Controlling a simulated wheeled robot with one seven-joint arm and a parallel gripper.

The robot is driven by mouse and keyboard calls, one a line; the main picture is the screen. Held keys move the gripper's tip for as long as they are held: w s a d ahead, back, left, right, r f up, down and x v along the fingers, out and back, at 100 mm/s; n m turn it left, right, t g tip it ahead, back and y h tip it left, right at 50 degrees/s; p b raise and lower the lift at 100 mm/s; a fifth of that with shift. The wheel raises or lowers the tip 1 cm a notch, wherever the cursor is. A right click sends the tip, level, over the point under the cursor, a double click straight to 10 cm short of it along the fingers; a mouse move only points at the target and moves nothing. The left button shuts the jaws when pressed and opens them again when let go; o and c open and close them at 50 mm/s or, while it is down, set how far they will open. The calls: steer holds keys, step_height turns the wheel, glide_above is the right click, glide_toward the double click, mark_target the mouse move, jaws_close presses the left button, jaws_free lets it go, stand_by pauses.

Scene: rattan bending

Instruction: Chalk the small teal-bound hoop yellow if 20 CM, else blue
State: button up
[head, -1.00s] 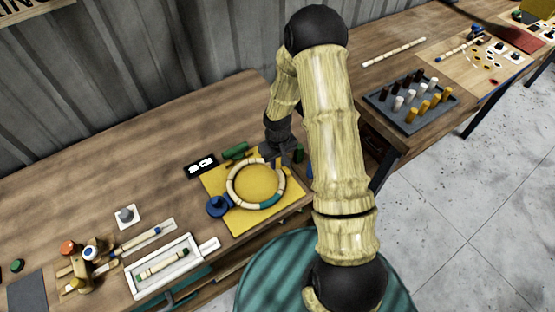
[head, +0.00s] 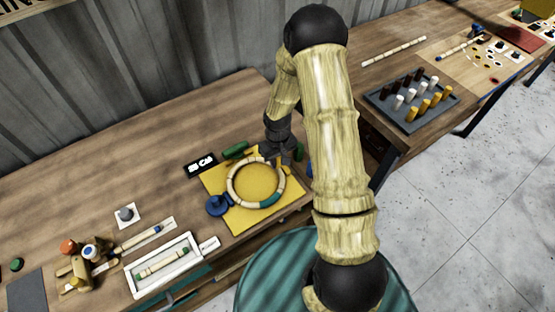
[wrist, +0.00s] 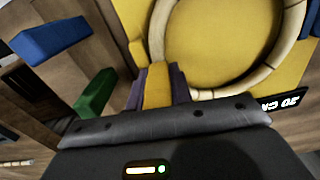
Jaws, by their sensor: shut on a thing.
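The cane hoop (head: 231,185) with a teal binding (head: 269,200) lies flat on a yellow mat (head: 236,223). Its rim (wrist: 291,35) also shows in the wrist view. A black display (head: 201,166) stands behind the mat. In the wrist view the display (wrist: 285,100) appears to read 20 CM, its end unclear. My gripper (head: 274,156) is at the hoop's far right rim. In the wrist view my gripper (wrist: 158,88) is shut on a yellow chalk block (wrist: 157,82), close beside the hoop. I cannot tell whether the chalk touches it. A blue block (wrist: 50,40) and a green block (wrist: 95,93) stand nearby.
A blue knob (head: 218,205) sits at the mat's left edge, and a green piece (head: 235,151) lies behind it. A white tray (head: 165,264) and small wooden stand (head: 84,270) are at front left. A grey peg rack (head: 411,98) stands on the right table.

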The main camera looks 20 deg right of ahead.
steer(key=shift+s+f+b, duration=0.1)
steer(key=shift+f+b, duration=0.25)
steer(key=shift+f, duration=0.15)
stand_by(1.4)
steer(key=shift+r+p, duration=2.7)
steer(key=shift+r, duration=0.9)
